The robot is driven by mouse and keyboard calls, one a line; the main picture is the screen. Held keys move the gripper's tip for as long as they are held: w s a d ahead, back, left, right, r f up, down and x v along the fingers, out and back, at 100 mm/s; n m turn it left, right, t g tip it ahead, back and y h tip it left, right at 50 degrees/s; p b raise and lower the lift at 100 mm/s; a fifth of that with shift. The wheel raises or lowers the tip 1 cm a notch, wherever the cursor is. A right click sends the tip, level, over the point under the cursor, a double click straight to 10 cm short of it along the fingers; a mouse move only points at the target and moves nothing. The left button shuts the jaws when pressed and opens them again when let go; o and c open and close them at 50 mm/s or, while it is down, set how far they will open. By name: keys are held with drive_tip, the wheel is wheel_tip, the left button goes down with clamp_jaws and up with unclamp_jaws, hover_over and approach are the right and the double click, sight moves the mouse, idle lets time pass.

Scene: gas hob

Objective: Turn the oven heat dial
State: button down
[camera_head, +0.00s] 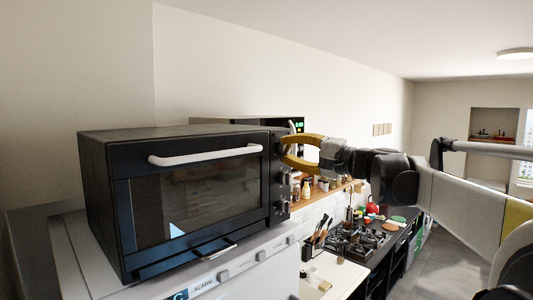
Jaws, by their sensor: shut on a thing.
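The black toaster oven (190,195) sits at the left, with a white handle (206,155) and a glass door that is shut. Its dials run down a narrow panel on its right side. A middle dial (283,178) and a lower dial (281,208) show there. My gripper (285,150) comes in from the right with yellow fingers, at the top of this panel. It is shut on the top dial, which the fingers mostly hide. I cannot read the dial's angle or markings.
The oven stands on a white appliance (225,270) with small knobs and an "ALARM" label. Another appliance with a green display (299,126) is behind it. A gas hob (355,241), utensils and a shelf of jars lie below my arm.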

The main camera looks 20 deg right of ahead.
drive_tip(key=shift+m, duration=1.6)
drive_tip(key=shift+b, duration=0.3)
drive_tip(key=c, duration=1.1)
unclamp_jaws()
drive_tip(key=shift+o, duration=0.2)
drive_tip(key=v, duration=1.2)
